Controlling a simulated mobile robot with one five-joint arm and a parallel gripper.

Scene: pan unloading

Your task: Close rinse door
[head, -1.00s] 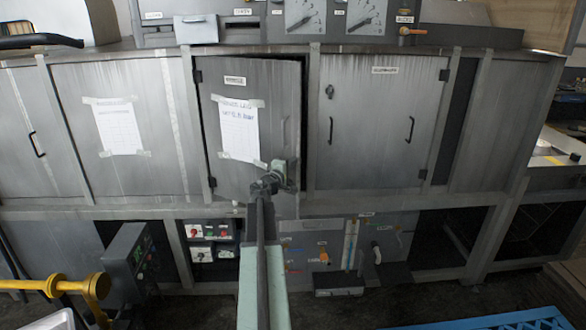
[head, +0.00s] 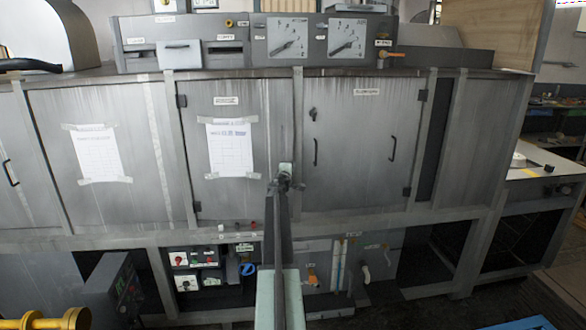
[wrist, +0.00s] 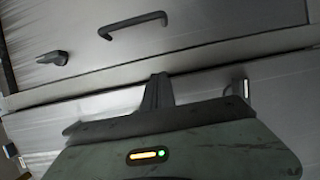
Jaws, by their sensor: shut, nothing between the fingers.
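The left grey door (head: 205,192), with a taped paper sheet, sits flush in the machine's front in the head view; its label is too small to read. It also shows as the lower panel in the wrist view (wrist: 100,105), with its handle (wrist: 244,88) to the right of my gripper. My gripper (head: 285,176) is shut and empty at the right part of this door. It also shows at the middle of the wrist view (wrist: 159,88). I cannot tell whether it touches the door. My arm hides part of the door's right edge.
A second door (head: 355,180) with two handles and a knob is closed to the right. Dials (head: 290,38) stand on the panel above. Valves and switches (head: 195,270) sit below. A yellow fitting (head: 60,320) is at the lower left.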

